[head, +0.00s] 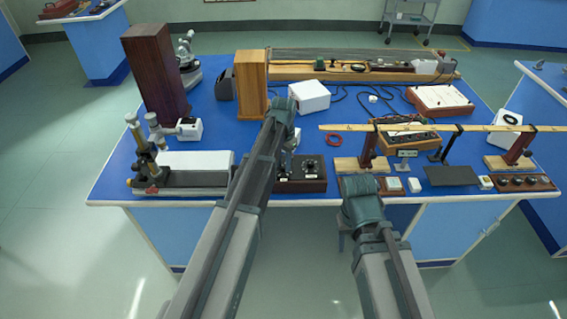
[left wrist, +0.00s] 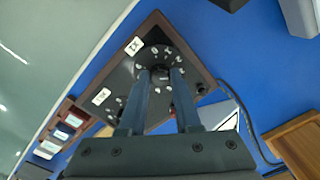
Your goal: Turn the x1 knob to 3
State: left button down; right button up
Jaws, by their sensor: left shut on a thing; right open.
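The knob box (head: 317,185) is a dark box with a wooden rim at the front edge of the blue bench. In the left wrist view its black face (left wrist: 125,75) shows round dials with white marks and two white labels. The upper label (left wrist: 134,45) seems to read X1. My left gripper (left wrist: 161,73) points down at the dial (left wrist: 170,55) by that label and is shut on its knob, mostly hidden between the fingers. The number it points to is unreadable. In the head view my left gripper (head: 288,158) is over the box's left part. My right gripper (head: 361,190) is open, before the bench edge.
A long wooden metre rule (head: 450,127) on stands runs to the right. A white-topped instrument (head: 195,160) stands left of the box. A red ring (head: 334,140) and a white box (head: 310,96) lie behind. Small white blocks (head: 394,184) sit at the front edge.

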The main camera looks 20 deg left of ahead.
aim_at(283, 166)
dwell(0.3)
pick_arm(q)
jog(key=c, duration=0.6)
grip_release()
jog(key=shift+r, duration=0.15)
notch_tip(283, 166, up, 14)
jog(key=p, duration=1.4)
jog(key=shift+f, duration=0.2)
jog(key=shift+s, duration=0.1)
